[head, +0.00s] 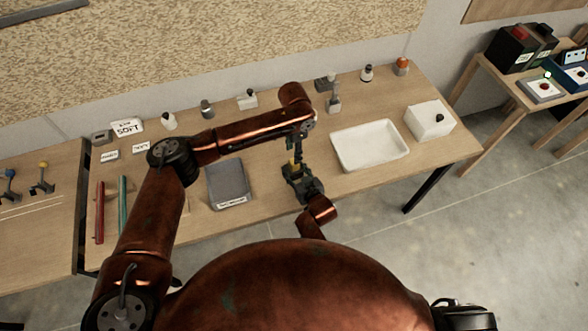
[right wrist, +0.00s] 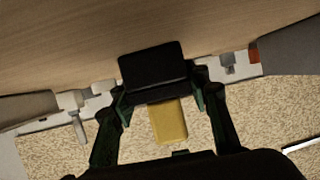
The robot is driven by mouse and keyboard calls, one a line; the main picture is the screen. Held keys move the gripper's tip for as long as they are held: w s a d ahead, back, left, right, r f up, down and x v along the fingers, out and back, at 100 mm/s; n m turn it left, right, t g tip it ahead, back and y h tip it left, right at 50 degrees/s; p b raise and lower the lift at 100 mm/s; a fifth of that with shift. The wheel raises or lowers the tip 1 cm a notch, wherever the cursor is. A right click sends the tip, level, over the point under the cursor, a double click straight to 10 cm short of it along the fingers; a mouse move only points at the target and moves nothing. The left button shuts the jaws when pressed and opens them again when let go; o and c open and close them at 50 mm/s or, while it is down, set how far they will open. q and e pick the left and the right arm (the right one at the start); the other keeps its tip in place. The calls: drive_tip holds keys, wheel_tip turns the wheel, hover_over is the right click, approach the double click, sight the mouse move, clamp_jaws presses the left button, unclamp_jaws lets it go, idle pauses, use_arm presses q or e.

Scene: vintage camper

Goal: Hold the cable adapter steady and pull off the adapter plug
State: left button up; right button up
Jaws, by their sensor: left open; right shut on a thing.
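My right gripper (head: 300,178) is shut on the black cable adapter (right wrist: 155,68), in front of the table's near edge. In the right wrist view, the dark green fingertips of my right gripper (right wrist: 160,92) stand at both sides of the black block. The yellow adapter plug (right wrist: 168,122) sticks out from the block, and in the head view the plug (head: 295,164) points towards my left gripper. My left gripper (head: 301,143) is open and hangs just beyond the plug, pointing down. Whether its fingers touch the plug is too small to tell.
A white tray (head: 339,158) and a white box (head: 430,121) are on the table to the right. A grey labelled tray (head: 228,180) is on the left, near a red bar (head: 99,212) and a teal bar (head: 122,205). Small bottles and blocks line the back.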

sight(294, 165)
use_arm(q)
drive_tip(key=shift+f, duration=3.8)
drive_tip(key=shift+c, duration=0.5)
clamp_jaws()
drive_tip(key=shift+r, duration=0.25)
drive_tip(key=shift+r, duration=1.3)
